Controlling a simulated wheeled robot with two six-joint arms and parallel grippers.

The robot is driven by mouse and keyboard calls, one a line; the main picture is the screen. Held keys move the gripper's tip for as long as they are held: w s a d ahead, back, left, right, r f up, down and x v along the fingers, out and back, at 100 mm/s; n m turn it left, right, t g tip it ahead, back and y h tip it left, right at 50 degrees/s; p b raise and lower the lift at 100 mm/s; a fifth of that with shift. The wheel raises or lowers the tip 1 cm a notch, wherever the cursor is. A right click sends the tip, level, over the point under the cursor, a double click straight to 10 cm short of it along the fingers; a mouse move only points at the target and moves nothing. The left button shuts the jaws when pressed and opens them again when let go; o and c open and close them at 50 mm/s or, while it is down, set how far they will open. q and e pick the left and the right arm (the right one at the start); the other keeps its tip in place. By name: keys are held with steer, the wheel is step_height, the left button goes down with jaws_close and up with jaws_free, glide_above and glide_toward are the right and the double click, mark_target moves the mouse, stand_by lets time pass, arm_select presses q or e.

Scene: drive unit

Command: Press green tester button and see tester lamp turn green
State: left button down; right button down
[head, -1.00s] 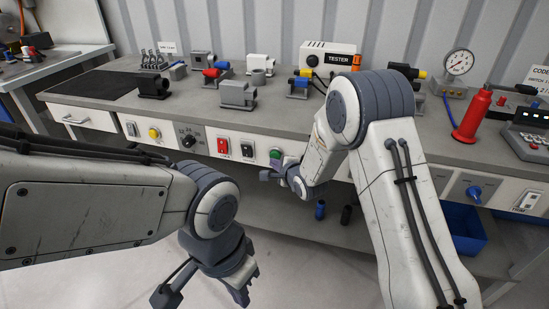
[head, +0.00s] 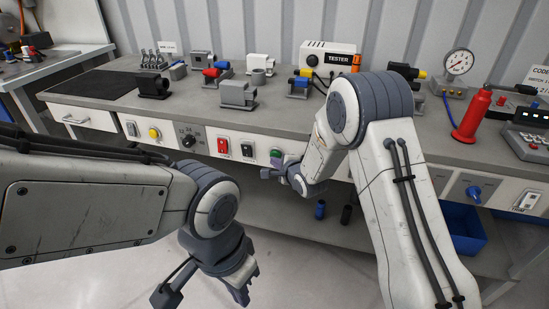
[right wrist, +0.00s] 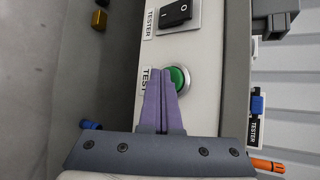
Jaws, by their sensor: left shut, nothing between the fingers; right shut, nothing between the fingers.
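The green tester button (head: 275,153) sits on the bench's front panel, and my right gripper (head: 268,168) is just below it. In the right wrist view the button (right wrist: 179,77) is a green disc in a pale ring. The shut, empty purple fingers of my right gripper (right wrist: 160,73) cover its left part; I cannot tell whether they touch it. The white tester box (head: 322,50) stands at the back of the bench. I cannot make out a lit lamp on it. My left gripper (head: 244,295) hangs low in front of the bench, shut and empty.
A black rocker switch (right wrist: 174,12) sits beside the button, and a red switch (head: 223,147) is further left on the panel. Motor parts (head: 238,94) stand on the bench top. Open floor lies below.

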steer(key=shift+s+a, duration=0.25)
steer(key=shift+s, duration=0.55)
steer(key=s+a, duration=0.2)
steer(key=s, duration=0.3)
steer(key=shift+s, duration=0.4)
stand_by(0.5)
